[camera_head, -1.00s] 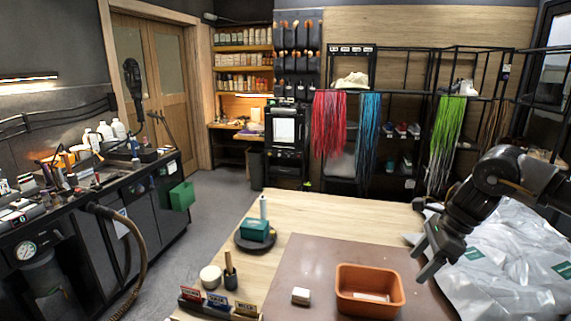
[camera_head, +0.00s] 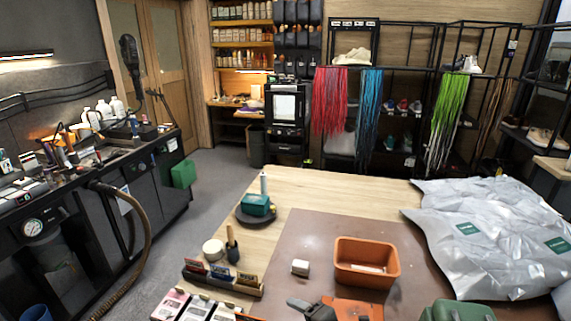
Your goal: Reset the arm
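Neither of my grippers is in the head view now, and no part of my arms can be made out. An orange tub (camera_head: 366,263) stands on the brown mat (camera_head: 314,236), with a pale item lying inside it. A small white block (camera_head: 300,267) lies on the mat left of the tub. Nothing is seen held or touched by a gripper.
A silvery sheet (camera_head: 488,245) covers the table's right. A green box (camera_head: 256,205) sits on a dark round base at left. Small boxes (camera_head: 222,277), an orange-black item (camera_head: 345,308) and a green item (camera_head: 457,311) are near the front. The table's back is clear.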

